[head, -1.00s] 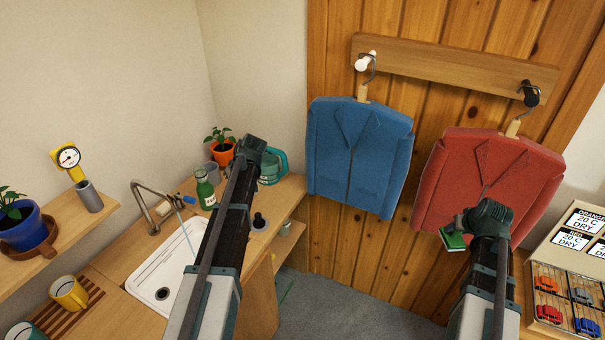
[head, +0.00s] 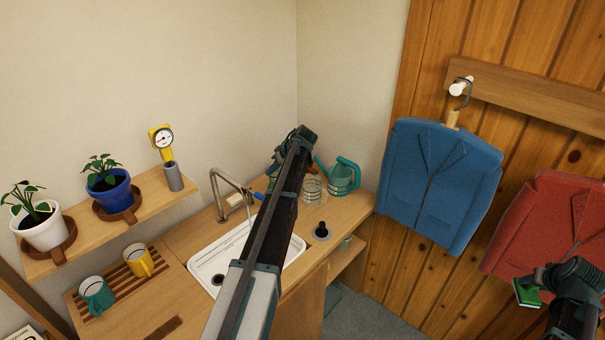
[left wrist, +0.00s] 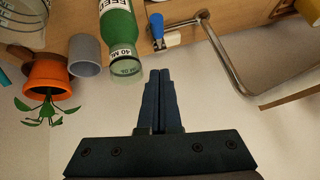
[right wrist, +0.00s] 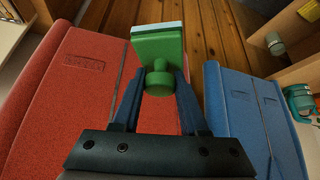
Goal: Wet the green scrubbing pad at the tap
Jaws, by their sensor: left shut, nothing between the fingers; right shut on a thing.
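The green scrubbing pad (head: 526,293) is at the lower right of the head view, in front of the red jacket. My right gripper (head: 540,282) is shut on its knob. The right wrist view shows the green pad (right wrist: 158,45) with a pale layer on its far face. The tap (head: 226,178) arches over the white sink (head: 208,272) at the left, with a thin pale-blue streak below its spout. Its blue lever (left wrist: 170,39) shows in the left wrist view. My left gripper (left wrist: 160,78) is shut and empty, near the lever and a green bottle (left wrist: 118,40). My left arm hides part of the sink.
A teal watering can (head: 343,177) and a glass jar (head: 313,190) stand on the counter. A shelf (head: 150,208) with potted plants and a gauge is at the left. Mugs stand on a slatted rack (head: 118,285). A blue jacket (head: 440,185) and a red jacket (head: 550,225) hang on the right.

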